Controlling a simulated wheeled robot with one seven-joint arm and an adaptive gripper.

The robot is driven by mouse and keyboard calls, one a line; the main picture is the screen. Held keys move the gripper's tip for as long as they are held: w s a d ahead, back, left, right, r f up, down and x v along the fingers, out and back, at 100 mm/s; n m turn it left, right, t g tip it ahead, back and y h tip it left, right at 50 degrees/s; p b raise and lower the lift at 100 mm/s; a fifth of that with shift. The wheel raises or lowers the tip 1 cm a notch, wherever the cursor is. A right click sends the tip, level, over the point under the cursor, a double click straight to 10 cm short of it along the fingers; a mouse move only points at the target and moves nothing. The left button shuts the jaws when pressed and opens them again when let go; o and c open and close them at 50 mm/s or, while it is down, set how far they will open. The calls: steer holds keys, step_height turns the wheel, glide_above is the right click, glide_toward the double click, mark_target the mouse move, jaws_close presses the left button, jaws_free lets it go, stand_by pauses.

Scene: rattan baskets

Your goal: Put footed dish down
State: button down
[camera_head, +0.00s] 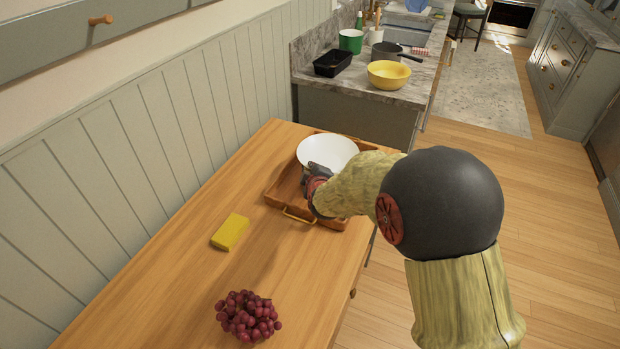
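The footed dish (327,150) appears as a white round bowl at the far end of the wooden table. It is over or in a wooden tray (281,191) with a brass handle; its foot is hidden, so I cannot tell whether it touches the tray. My gripper (312,176) is at the near side of the dish, at or against its rim. The fingers are small and partly hidden by my own arm, so I cannot tell whether they are shut on the dish.
A yellow sponge-like block (230,232) and red grapes (248,316) lie on the wooden table (180,270). A panelled wall runs along the left. Behind, a stone counter holds a yellow bowl (389,75), a black tray (332,64) and a green pot (350,41).

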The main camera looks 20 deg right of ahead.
steer(key=f, duration=0.1)
steer(key=f+b, duration=0.2)
steer(key=shift+w+f, duration=0.25)
steer(key=c, duration=2.5)
jaws_free()
steer(key=shift+s+f, duration=0.1)
steer(key=shift+f, duration=0.15)
steer(key=shift+c, duration=0.2)
steer(key=o, duration=0.4)
steer(key=shift+o, duration=0.5)
